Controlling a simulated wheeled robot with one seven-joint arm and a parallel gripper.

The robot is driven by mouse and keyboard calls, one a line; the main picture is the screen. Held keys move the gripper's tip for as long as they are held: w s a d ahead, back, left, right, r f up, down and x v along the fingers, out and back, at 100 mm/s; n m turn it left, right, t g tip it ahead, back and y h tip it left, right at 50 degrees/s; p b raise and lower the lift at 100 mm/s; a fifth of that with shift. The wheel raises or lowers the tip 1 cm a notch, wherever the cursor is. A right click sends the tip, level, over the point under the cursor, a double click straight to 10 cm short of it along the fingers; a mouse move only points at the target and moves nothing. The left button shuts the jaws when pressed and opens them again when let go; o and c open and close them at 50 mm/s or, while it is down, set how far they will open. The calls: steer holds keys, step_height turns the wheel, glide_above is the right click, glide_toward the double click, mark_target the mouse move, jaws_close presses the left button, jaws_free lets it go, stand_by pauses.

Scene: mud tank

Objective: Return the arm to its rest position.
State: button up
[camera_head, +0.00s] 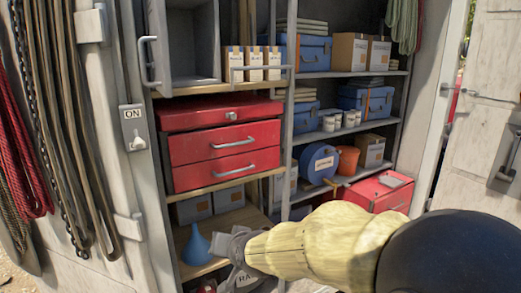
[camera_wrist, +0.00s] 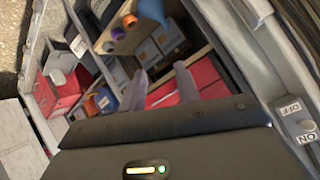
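My arm, in a cream sleeve, reaches in from the lower right of the head view. My gripper (camera_head: 236,245) is in front of the lower part of the shelving, just right of a blue funnel (camera_head: 196,246). In the wrist view the two grey fingers of my gripper (camera_wrist: 162,85) stand apart, with nothing seen between them. The fingertips are small and partly hidden in the head view.
A red drawer chest (camera_head: 222,145) sits above my gripper. A red toolbox (camera_head: 380,192) stands right, behind my arm. A wall switch (camera_head: 135,128) and hanging ropes (camera_head: 62,110) are at left.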

steer(key=s+d+f+g+h, duration=0.1)
steer(key=s+d+f+g, duration=0.1)
steer(key=s+d+f, duration=0.3)
steer(key=s+d+f+g+h+b, duration=0.1)
steer(key=s+d+f, duration=0.4)
steer(key=d, duration=0.5)
steer(key=s+d+f+g+h, duration=0.3)
steer(key=s+d+f+g, duration=0.1)
steer(key=d, duration=0.4)
steer(key=s+f, duration=0.1)
steer(key=s, duration=0.1)
steer(key=shift+s+f, duration=0.2)
steer(key=shift+s, duration=0.1)
